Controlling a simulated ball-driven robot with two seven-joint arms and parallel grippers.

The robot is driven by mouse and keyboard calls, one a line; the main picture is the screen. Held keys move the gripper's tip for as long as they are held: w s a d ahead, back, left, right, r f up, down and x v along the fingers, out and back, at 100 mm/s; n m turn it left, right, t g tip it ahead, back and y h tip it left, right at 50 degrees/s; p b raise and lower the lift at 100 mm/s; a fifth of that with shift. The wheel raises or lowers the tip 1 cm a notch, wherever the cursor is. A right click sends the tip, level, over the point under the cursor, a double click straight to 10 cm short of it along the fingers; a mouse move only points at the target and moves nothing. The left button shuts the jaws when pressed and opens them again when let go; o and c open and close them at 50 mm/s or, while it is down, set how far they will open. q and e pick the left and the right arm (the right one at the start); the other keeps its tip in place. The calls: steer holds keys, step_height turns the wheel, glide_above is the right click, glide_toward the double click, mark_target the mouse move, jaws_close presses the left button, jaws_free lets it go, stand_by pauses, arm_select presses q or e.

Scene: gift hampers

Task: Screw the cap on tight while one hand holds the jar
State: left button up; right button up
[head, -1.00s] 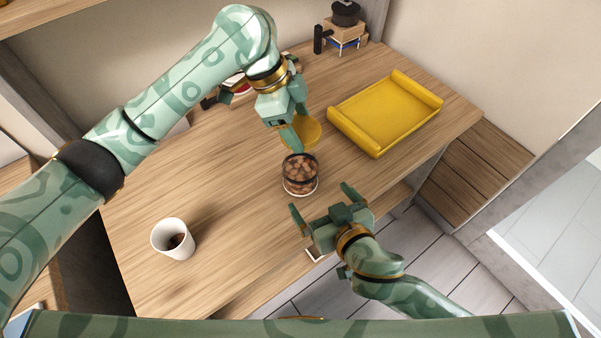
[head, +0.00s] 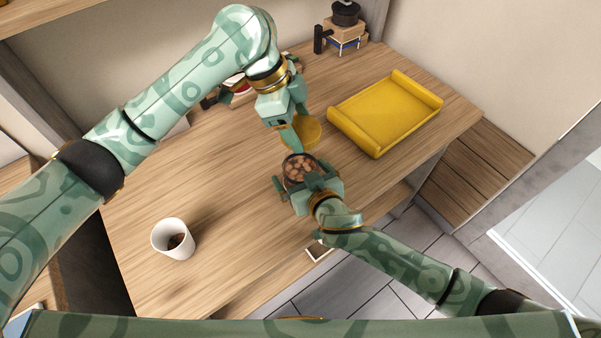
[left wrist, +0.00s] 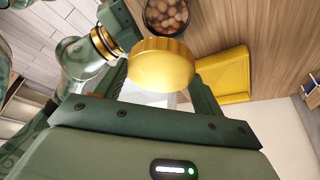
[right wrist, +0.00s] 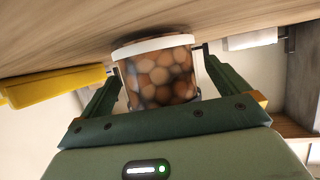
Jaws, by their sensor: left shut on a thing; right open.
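The jar (head: 300,166) is clear with a dark rim and is full of round brown nuts. It stands upright on the wooden table and also shows in the right wrist view (right wrist: 158,75). My right gripper (head: 299,182) is open, with its fingers on either side of the jar; contact cannot be told. The yellow cap (head: 304,133) is round and ridged, and it fills the middle of the left wrist view (left wrist: 162,64). My left gripper (head: 294,138) is shut on the cap and holds it off the jar, just behind it in the head view.
A yellow tray (head: 385,112) lies to the right on the table (head: 235,215). A white cup (head: 173,239) with something dark inside stands at the front left. A dark pot on a small stand (head: 344,28) is at the back. The table's left part is mostly clear.

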steer(key=shift+c, duration=0.3)
steer(key=c, duration=1.4)
arm_select(q)
glide_above(301, 157)
steer(key=shift+w+a+f, duration=0.1)
steer(key=shift+a+f, duration=0.1)
steer(key=shift+f, duration=1.05)
steer(key=shift+w+a+f, duration=0.1)
steer(key=shift+a+f, duration=0.05)
steer(key=shift+f, duration=1.1)
steer(key=shift+f, duration=0.9)
steer(key=shift+f, duration=0.4)
steer(key=shift+s+a+f, duration=0.15)
steer(key=shift+a+f, duration=0.05)
steer(key=shift+f, duration=0.45)
arm_select(e)
steer(key=shift+s+a+r, duration=0.1)
steer(key=shift+a, duration=0.05)
arm_select(q)
steer(key=shift+r, duration=0.1)
steer(key=shift+d+r, duration=0.1)
steer(key=shift+r, duration=0.3)
